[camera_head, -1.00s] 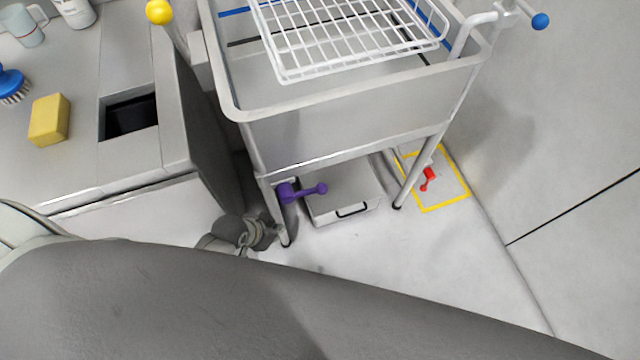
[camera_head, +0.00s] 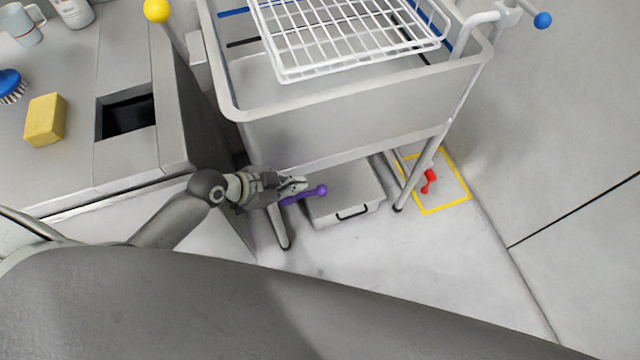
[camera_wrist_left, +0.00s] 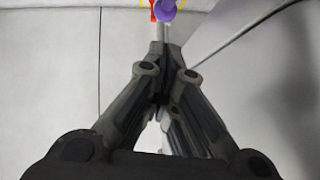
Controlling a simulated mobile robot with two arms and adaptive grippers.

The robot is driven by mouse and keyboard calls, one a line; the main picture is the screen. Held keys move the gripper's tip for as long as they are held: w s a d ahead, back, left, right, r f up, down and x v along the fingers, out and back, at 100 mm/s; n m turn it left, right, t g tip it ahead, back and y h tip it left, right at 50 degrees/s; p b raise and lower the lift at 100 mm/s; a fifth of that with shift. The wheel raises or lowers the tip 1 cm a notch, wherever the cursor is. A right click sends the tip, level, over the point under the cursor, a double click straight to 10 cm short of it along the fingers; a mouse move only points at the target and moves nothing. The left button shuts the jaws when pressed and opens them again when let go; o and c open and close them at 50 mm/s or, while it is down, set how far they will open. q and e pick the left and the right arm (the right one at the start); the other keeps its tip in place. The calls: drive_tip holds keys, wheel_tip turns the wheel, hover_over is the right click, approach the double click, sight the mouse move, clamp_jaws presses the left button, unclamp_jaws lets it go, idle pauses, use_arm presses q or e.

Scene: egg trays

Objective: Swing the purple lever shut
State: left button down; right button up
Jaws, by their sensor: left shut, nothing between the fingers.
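The purple lever (camera_head: 316,191) sits on the near left leg of the cart, under its basin, with its round knob end pointing right. My left gripper (camera_head: 300,184) is shut and empty, and its fingers are in front of the lever's base, hiding it. Whether the fingers touch the lever cannot be told. In the left wrist view the shut fingertips of my left gripper (camera_wrist_left: 163,50) point up the picture, and the purple knob (camera_wrist_left: 164,9) shows just beyond them at the top edge. My right gripper is out of view.
The cart's basin (camera_head: 350,115) with a white wire rack (camera_head: 345,40) stands above the lever. A lidded grey box (camera_head: 340,195) is under it. A red lever (camera_head: 429,181) lies over a yellow floor square (camera_head: 447,207). A counter (camera_head: 60,170) stands left.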

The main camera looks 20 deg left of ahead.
sight(321, 193)
use_arm(q)
drive_tip(key=x, duration=1)
drive_tip(key=shift+d, duration=0.1)
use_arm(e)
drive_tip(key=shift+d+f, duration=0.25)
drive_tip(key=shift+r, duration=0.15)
use_arm(q)
drive_tip(key=shift+w+f+p, duration=0.1)
drive_tip(key=shift+f+p, duration=0.05)
drive_tip(key=shift+p, duration=0.15)
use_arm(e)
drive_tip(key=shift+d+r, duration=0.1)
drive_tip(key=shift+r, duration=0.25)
